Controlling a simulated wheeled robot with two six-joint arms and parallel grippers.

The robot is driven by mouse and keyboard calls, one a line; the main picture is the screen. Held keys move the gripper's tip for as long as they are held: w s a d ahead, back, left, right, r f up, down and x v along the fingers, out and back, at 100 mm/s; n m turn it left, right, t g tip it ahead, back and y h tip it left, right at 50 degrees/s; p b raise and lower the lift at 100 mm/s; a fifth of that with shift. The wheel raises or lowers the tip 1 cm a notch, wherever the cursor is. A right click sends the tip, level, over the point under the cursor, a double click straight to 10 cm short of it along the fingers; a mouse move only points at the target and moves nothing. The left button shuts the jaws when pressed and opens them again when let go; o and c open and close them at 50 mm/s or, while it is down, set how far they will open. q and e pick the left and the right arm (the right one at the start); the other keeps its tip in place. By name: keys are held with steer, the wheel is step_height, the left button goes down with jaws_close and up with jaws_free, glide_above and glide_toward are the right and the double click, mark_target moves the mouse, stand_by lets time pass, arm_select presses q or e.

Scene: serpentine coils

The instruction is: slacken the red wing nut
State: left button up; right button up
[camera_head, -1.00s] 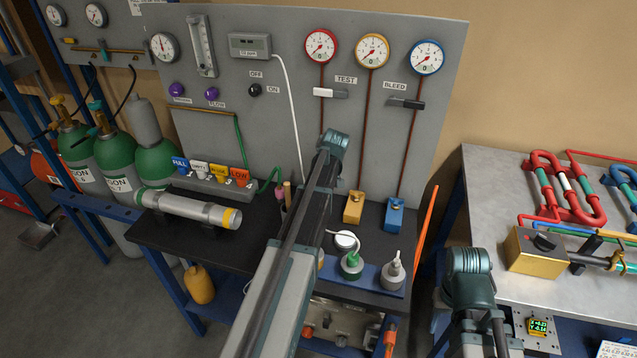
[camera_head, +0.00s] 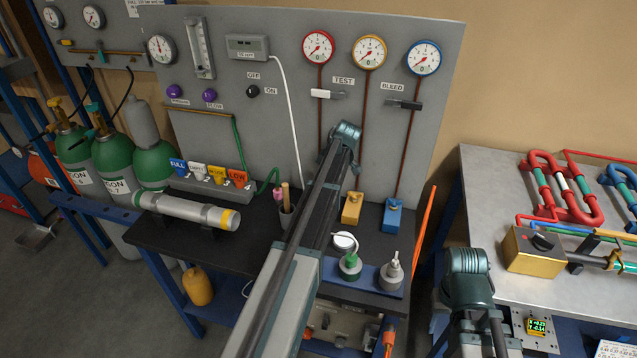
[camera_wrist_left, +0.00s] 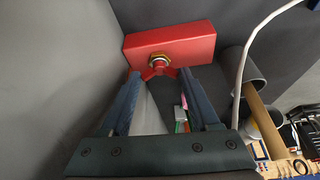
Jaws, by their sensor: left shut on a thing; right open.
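The red wing nut (camera_wrist_left: 158,73) shows in the left wrist view, at a brass-coloured fitting on the near face of a red block (camera_wrist_left: 172,43). My left gripper (camera_wrist_left: 160,78) is shut on the wing nut, one finger at each side. In the head view my left arm (camera_head: 310,220) reaches over the black bench and hides the red block, the nut and the left jaws. My right gripper (camera_head: 470,285) is at the lower right of the head view, open and away from the nut; its fingertips are hard to make out.
Yellow (camera_head: 351,208) and blue (camera_head: 393,215) valve blocks stand right of my left arm. A cup with tools (camera_head: 287,215) is close on its left. A white cable (camera_wrist_left: 250,55) hangs beside the left gripper. A grey gauge panel (camera_head: 270,130) rises behind.

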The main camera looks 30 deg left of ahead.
arm_select(q)
steer(key=shift+s+d+f, duration=0.1)
stand_by(0.4)
steer(key=o, duration=1.4)
steer(key=shift+c, duration=0.2)
